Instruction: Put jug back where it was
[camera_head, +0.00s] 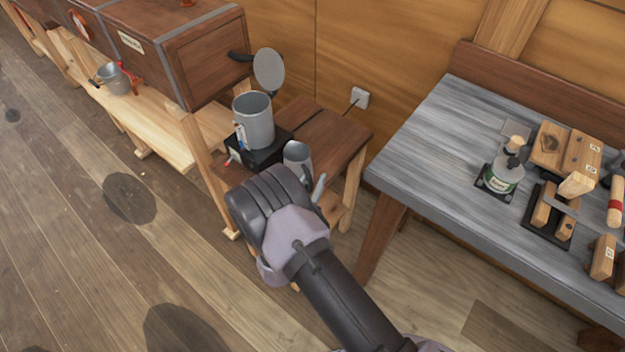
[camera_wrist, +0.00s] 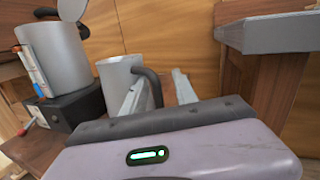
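The jug, a grey metal can with a dark curved handle, stands upright on the small brown wooden table (camera_head: 325,140). In the head view the jug (camera_head: 297,154) is just beyond my gripper (camera_head: 309,181), partly hidden by it. In the wrist view the jug (camera_wrist: 116,78) is left of centre, its handle toward the right. My gripper (camera_wrist: 160,84) is open at the handle. Its fingers stand apart, and the handle shows between them, nearer the left finger. I cannot tell whether they touch.
A larger grey pot (camera_head: 254,122) with a raised round lid (camera_head: 269,70) sits on a black heater (camera_head: 262,150), close left of the jug. A wooden chest (camera_head: 205,55) is behind left. A grey workbench (camera_head: 430,150) with tools and a bottle (camera_head: 502,172) stands right.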

